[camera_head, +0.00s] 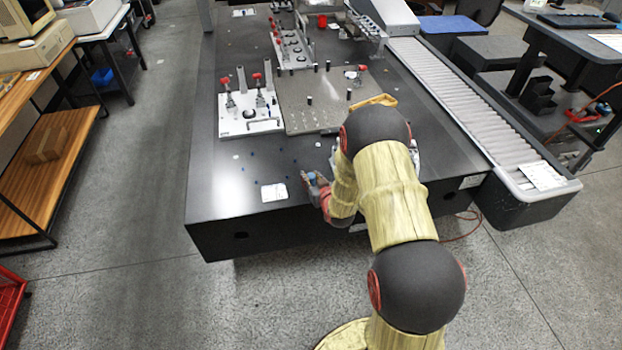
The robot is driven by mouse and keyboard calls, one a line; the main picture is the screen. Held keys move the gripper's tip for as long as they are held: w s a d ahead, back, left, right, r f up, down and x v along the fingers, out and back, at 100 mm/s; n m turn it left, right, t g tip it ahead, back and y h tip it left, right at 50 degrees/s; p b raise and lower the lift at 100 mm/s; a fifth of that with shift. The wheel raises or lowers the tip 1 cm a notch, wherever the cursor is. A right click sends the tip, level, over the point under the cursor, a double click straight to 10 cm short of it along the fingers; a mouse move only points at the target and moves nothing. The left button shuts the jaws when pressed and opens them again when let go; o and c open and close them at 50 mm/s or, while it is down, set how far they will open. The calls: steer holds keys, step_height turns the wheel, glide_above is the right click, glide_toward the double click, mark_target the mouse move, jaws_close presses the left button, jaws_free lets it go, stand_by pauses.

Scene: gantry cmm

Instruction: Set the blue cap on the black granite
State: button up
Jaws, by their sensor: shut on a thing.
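The black granite (225,185) is a large dark slab with a flat top that fills the middle of the view. My gripper (312,179) is over the near part of the granite and is shut on the blue cap (312,176). The cap shows only as a small blue patch between the fingers. I cannot tell whether it touches the granite or is held a little above it. My arm hides part of the granite to the right of the gripper.
A white label (273,192) lies left of my gripper. A white fixture plate (250,122) with red-tipped clamps and a grey plate (315,105) stand farther back. Small dark spots dot the granite. A roller conveyor (465,100) runs along the right. The granite's near left is clear.

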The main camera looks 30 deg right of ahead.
steer(key=o, duration=0.8)
steer(key=shift+f, duration=0.15)
steer(key=shift+s+r, duration=0.3)
steer(key=shift+r, duration=0.05)
steer(key=p+v, duration=0.4)
steer(key=v, duration=0.7)
steer(key=s+a+r+n+g, duration=0.1)
steer(key=a+r+g, duration=0.15)
steer(key=r, duration=0.75)
steer(key=s+a+r+g, duration=0.1)
steer(key=a+r, duration=0.3)
steer(key=r, duration=0.6)
steer(key=s+a+r+g, duration=0.1)
steer(key=s+a+r, duration=0.2)
steer(key=s, duration=0.5)
steer(key=s+a+r+g+y, duration=0.1)
steer(key=s+a+r, duration=0.3)
steer(key=s, duration=0.5)
steer(key=s+a+r+g+y, duration=0.1)
steer(key=s+a+r, duration=0.3)
steer(key=s, duration=0.4)
steer(key=shift+s+a+r+n+g, duration=0.2)
steer(key=shift+r+n+g, duration=0.2)
steer(key=shift+g, duration=0.25)
